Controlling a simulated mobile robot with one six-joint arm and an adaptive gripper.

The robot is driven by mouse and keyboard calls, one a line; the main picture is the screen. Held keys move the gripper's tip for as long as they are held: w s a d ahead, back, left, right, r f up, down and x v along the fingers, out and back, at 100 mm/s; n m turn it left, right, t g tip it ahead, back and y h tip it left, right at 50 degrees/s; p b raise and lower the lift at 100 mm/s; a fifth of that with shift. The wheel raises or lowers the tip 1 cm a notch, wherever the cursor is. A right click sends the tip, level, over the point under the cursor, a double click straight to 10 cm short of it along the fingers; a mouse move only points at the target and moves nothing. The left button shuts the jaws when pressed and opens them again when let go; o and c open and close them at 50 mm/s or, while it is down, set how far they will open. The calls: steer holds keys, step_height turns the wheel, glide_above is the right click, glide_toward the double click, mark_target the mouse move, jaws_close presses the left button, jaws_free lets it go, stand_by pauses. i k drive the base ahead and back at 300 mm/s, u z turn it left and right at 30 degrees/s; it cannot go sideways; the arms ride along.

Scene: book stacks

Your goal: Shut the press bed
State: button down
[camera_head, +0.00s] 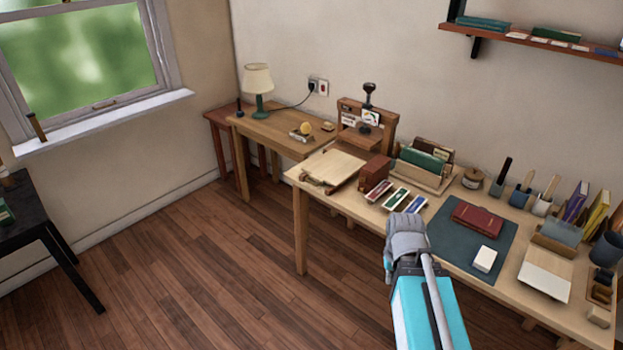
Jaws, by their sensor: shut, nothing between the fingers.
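The small wooden press (385,131) stands at the back left of the long table, against the wall, with a black knob on top. A pale flat board, which looks like the press bed (338,164), lies out in front of it, with a darker wooden strip or handle at its front edge. Whether it joins the press cannot be made out. My gripper (407,224) is the grey end of my arm, in front of the table's front edge and to the right of the bed, apart from it. It is shut and empty; its fingertips are hard to make out.
A reddish-brown box (374,172) and several coloured pads (396,197) lie right of the bed. A dark green mat (455,252) with a red book (477,219) is further right. A side table with a lamp (258,80) stands left. The floor (200,260) before the tables is clear.

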mark_target(333, 169)
steer(key=z, duration=0.05)
steer(key=i, duration=1)
steer(key=u, duration=0.05)
